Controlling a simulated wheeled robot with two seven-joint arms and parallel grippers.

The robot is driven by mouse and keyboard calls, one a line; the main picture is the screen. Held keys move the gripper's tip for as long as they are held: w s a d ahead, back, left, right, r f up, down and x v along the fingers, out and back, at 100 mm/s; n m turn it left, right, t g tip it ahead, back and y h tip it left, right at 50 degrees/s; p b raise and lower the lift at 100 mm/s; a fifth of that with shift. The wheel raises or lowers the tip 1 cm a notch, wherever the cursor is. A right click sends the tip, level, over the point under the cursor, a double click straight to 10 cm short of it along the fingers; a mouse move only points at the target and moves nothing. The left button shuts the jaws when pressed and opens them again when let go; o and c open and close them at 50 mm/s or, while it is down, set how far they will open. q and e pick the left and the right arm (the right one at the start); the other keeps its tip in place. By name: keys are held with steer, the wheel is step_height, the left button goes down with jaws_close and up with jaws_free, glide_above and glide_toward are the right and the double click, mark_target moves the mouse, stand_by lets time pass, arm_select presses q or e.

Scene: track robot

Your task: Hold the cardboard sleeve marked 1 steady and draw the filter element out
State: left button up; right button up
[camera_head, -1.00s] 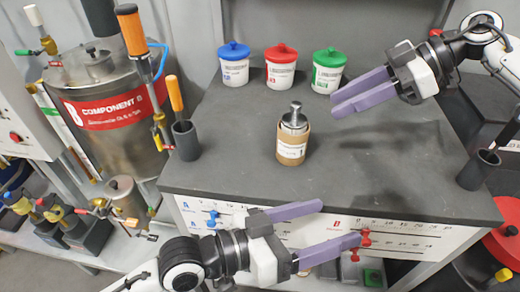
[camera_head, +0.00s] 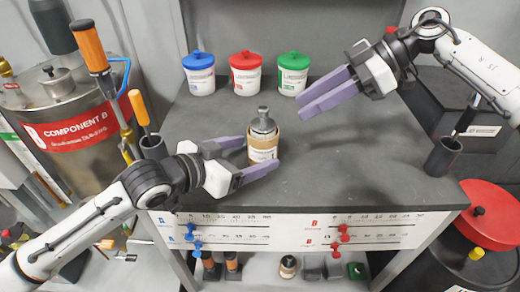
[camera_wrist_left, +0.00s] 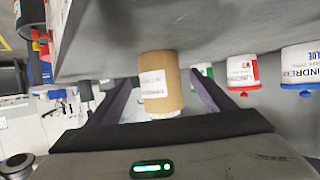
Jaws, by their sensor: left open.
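The brown cardboard sleeve (camera_head: 263,153) with a white label stands upright on the grey bench top. The metal filter element (camera_head: 263,122) shows above its upper rim. My left gripper (camera_head: 262,156) is open, with its purple fingers reaching toward the sleeve from the left. In the left wrist view the sleeve (camera_wrist_left: 160,85) lies between the two spread fingers; I cannot tell whether either finger touches it. My right gripper (camera_head: 300,105) is above the bench to the right of the sleeve, with its two purple fingers close together and a narrow gap between them; nothing shows in it.
White tubs with blue (camera_head: 199,74), red (camera_head: 245,72) and green (camera_head: 293,73) lids stand along the back. A dark cup (camera_head: 152,147) with an orange-handled tool is at the left edge, another dark cup (camera_head: 443,157) at the right. The bench right of the sleeve is clear.

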mark_target(263, 150)
arm_select(q)
steer(key=shift+x, duration=2.35)
steer(key=c, duration=1.3)
arm_select(e)
steer(key=shift+o, duration=0.5)
